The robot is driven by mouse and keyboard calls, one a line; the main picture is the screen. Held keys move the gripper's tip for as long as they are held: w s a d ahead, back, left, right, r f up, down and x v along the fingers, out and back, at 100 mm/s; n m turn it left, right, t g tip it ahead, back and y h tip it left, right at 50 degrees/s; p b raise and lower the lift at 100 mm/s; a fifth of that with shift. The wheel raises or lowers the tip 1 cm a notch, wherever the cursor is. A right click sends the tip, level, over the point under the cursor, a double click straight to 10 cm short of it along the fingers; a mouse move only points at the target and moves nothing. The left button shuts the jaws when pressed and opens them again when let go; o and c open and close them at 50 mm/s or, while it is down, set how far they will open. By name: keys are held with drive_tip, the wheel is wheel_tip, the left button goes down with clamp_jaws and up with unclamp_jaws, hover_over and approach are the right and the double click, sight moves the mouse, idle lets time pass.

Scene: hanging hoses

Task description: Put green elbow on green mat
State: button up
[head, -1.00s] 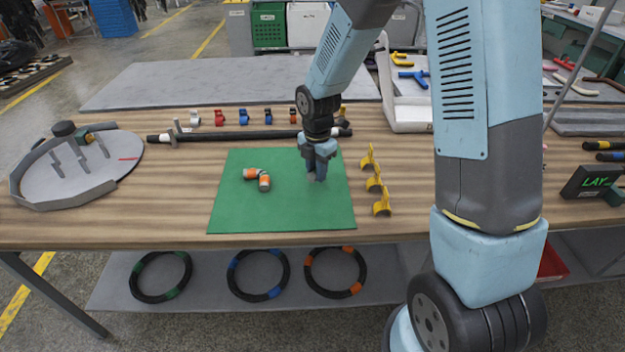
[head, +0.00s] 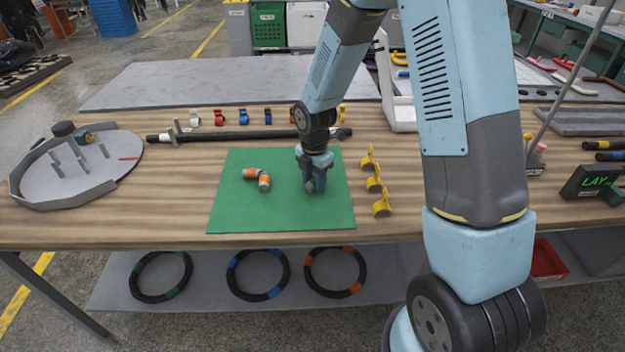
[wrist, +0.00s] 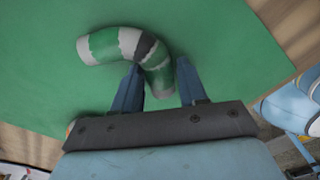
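The green elbow (wrist: 127,46) shows in the wrist view as a bent pipe piece with green, pale grey and dark bands. It is over the green mat (wrist: 45,60), and one leg is between my fingers. A narrow gap shows between that leg and the right finger. My gripper (wrist: 160,75) looks open around it. In the head view my gripper (head: 314,190) points down over the right half of the green mat (head: 235,212). I cannot make out the green elbow there, as my gripper covers that spot.
An orange-banded elbow (head: 258,178) lies on the mat left of my gripper. Yellow clips (head: 375,184) stand along the mat's right side. A dark bar (head: 230,135) lies behind the mat, with small coloured clamps (head: 243,117) beyond it. The mat's front left is clear.

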sight(314, 180)
drive_tip(key=shift+o, duration=1.1)
drive_tip(key=shift+r, duration=0.1)
drive_tip(key=s+d+r+m+t, duration=0.1)
drive_tip(key=s+d+r+m, duration=0.15)
drive_tip(key=r, duration=0.85)
drive_tip(key=s+d+r+m+t, duration=0.1)
drive_tip(key=d+r+m, duration=0.3)
drive_tip(key=r, duration=0.6)
drive_tip(key=s+d+r+m+t, duration=0.2)
drive_tip(key=s+d+r+m, duration=0.3)
drive_tip(key=s+m, duration=0.4)
drive_tip(key=s+d+r+m+t, duration=0.1)
drive_tip(key=s+d+r+m, duration=0.4)
drive_tip(key=s+m, duration=0.5)
wheel_tip(314, 180, up, 3)
drive_tip(key=shift+s+d+f+m+t, duration=0.15)
drive_tip(key=shift+s+d+m+t, duration=0.2)
drive_tip(key=shift+m, duration=0.2)
